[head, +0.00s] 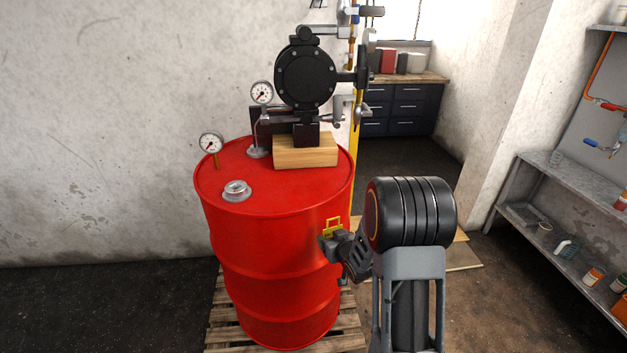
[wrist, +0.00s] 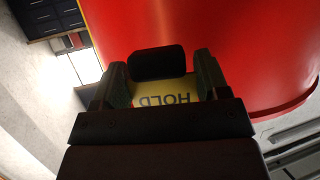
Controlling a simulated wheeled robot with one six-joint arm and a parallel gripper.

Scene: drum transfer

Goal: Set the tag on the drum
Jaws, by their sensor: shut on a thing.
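The red drum (head: 265,255) stands upright on a wooden pallet; its red side (wrist: 210,35) also fills much of the wrist view. My gripper (head: 330,240) is at the right side of the drum, below its top rim. In the wrist view the tag (wrist: 175,98) lies between the fingers, with the word HOLD upside down. The jaws cover part of the tag. I cannot tell whether the tag touches the drum.
On the drum top are a black pump (head: 305,78) on a wooden block (head: 305,151), a gauge (head: 211,145) and a metal cap (head: 237,190). The pallet (head: 222,325) lies below. A metal shelf (head: 545,225) with small containers stands at the right. Floor between is mostly open.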

